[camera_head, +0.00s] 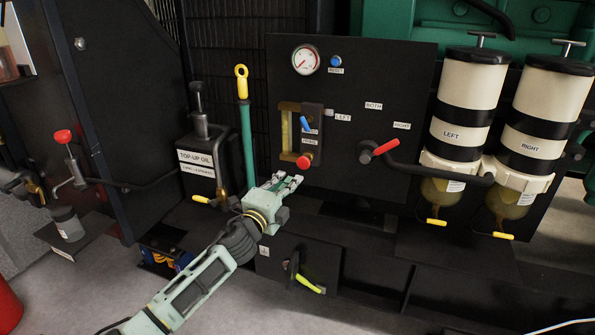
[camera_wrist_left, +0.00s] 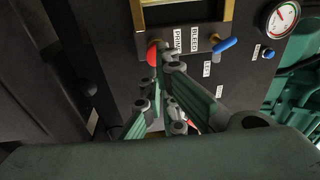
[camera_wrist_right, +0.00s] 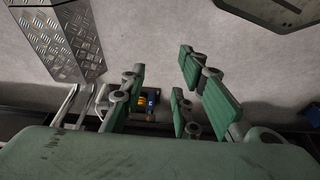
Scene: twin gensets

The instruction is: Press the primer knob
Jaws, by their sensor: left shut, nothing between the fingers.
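The primer knob (camera_head: 304,161) is a red round knob low on the black panel, below a brass-framed sight glass. In the left wrist view the primer knob (camera_wrist_left: 152,54) shows next to a PRIME label (camera_wrist_left: 178,40), partly hidden by my fingertips. My left gripper (camera_head: 295,181) is shut and empty, just below and left of the knob. In the left wrist view its fingertips (camera_wrist_left: 167,60) overlap the knob's right edge; I cannot tell whether they touch it. My right gripper (camera_wrist_right: 160,75) is open and empty, seen only in the right wrist view.
A blue lever (camera_head: 305,124) sits just above the knob. A red-handled valve lever (camera_head: 385,147) and a pipe are to the right. A green tube with a yellow ring handle (camera_head: 241,80) and the top-up oil can (camera_head: 198,165) stand left of my left gripper.

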